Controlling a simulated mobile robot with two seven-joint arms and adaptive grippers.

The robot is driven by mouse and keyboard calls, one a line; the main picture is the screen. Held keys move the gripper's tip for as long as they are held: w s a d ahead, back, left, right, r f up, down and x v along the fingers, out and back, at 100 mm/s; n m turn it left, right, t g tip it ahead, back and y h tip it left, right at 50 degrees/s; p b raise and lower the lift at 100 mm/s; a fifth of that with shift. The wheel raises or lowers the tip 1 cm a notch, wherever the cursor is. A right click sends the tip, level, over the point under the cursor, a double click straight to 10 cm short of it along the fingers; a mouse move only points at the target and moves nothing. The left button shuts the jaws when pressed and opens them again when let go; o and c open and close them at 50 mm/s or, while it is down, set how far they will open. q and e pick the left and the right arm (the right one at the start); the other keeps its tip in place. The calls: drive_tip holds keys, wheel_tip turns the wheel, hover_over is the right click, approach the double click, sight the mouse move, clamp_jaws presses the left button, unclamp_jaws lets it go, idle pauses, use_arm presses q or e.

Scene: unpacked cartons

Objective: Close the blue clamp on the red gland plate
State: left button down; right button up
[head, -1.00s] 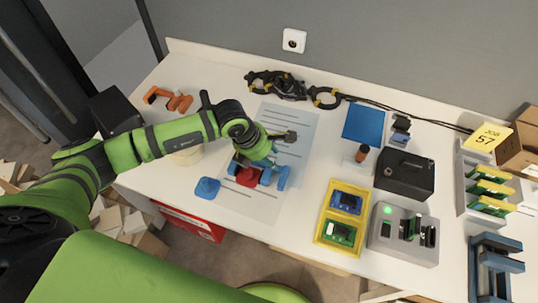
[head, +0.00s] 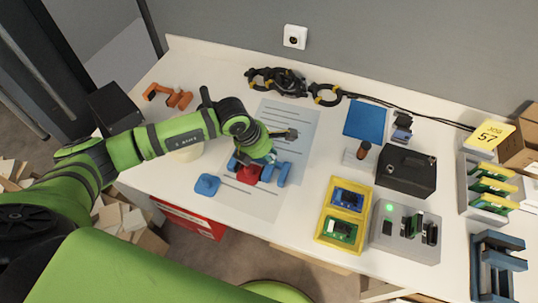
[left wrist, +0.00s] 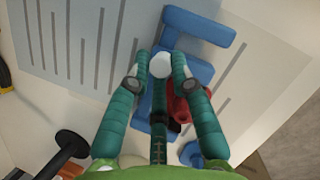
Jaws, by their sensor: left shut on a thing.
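The blue clamp (head: 283,174) lies on the lined sheet, with the red gland plate (head: 248,175) against it. In the left wrist view the clamp's blue body (left wrist: 205,30) shows beyond my fingertips, and part of the red plate (left wrist: 181,112) shows beside my right-hand finger. My left gripper (left wrist: 160,66) is shut on a white round knob (left wrist: 160,65) at the clamp, one finger on each side. In the head view my left gripper (head: 266,153) hides part of the clamp. Whether the clamp's jaw is closed on the plate cannot be told. My right gripper is out of view.
A separate blue piece (head: 207,185) lies left of the plate. A yellow tray (head: 324,238) with boards and a grey unit (head: 405,252) with a green light stand to the right. Black cables (head: 276,80) lie at the back. An orange tool (head: 168,95) lies at the left.

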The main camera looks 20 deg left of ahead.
use_arm(q)
drive_tip(key=c, duration=1.1)
unclamp_jaws()
drive_tip(key=shift+c, duration=0.2)
drive_tip(key=v, duration=1.2)
drive_tip(key=shift+d, duration=0.1)
